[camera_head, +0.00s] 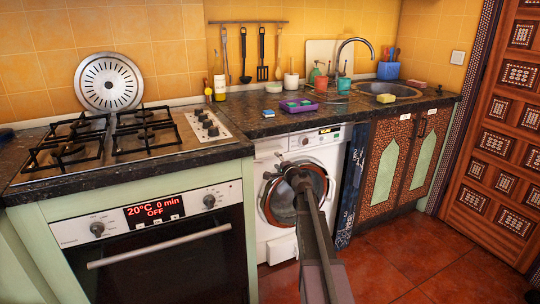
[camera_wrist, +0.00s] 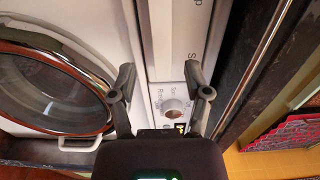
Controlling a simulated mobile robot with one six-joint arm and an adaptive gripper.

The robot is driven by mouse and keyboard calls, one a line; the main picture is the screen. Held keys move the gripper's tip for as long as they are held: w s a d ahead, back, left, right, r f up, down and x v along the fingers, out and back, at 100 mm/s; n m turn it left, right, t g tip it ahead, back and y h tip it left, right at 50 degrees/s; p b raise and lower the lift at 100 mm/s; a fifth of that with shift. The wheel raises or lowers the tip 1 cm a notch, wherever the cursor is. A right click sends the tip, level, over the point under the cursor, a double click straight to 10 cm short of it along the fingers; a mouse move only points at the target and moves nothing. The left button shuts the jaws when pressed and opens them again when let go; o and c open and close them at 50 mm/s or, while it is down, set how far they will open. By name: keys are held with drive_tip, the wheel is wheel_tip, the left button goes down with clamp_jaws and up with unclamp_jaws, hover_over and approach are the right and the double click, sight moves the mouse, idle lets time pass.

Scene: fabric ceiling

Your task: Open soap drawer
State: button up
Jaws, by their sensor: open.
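The white washing machine (camera_head: 270,240) stands under the worktop between the oven and the sink cabinet. Its soap drawer is at the left of the top panel in the head view (camera_head: 268,150) and looks closed. The wrist view, turned sideways, shows the drawer front (camera_wrist: 170,35) at top centre, beside a round knob (camera_wrist: 173,110). My gripper (camera_wrist: 160,78) is open and empty, its two fingertips apart on either side of the panel strip in the picture. I cannot tell whether they touch it. The head view shows my gripper (camera_head: 291,168) in front of the machine.
The round washer door (camera_wrist: 50,95) is shut, left of my fingers in the wrist view. The dark worktop edge (camera_head: 300,127) overhangs close above the panel. The oven (camera_head: 160,262) stands left, the sink cabinet (camera_head: 385,205) right. Open red floor (camera_head: 440,265) lies at right.

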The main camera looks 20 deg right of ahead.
sight(270, 154)
drive_tip(key=shift+w+a, duration=0.1)
drive_tip(key=shift+w, duration=3.45)
